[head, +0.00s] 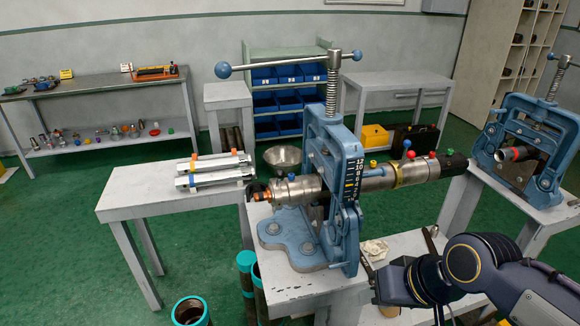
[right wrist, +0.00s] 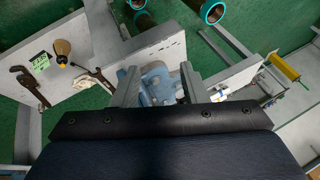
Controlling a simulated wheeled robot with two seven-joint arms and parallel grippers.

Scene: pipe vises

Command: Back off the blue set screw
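A steel pipe assembly (head: 378,179) lies through the blue pipe vise (head: 335,175) on the grey bench. Another blue-topped piece (head: 291,177) sits on the left part, near the pipe's left end. My right gripper (head: 398,252) is low at the right, in front of the pipe and apart from it. In the right wrist view its two fingers (right wrist: 158,72) are spread with nothing between them; the vise base (right wrist: 160,85) shows beyond. My left gripper is not in view.
A second blue vise (head: 525,150) stands on a bench at the right. Teal-rimmed pipes (head: 190,310) stand on the floor. A wrench (right wrist: 32,88) and a cloth (right wrist: 82,80) lie on the bench near my right gripper.

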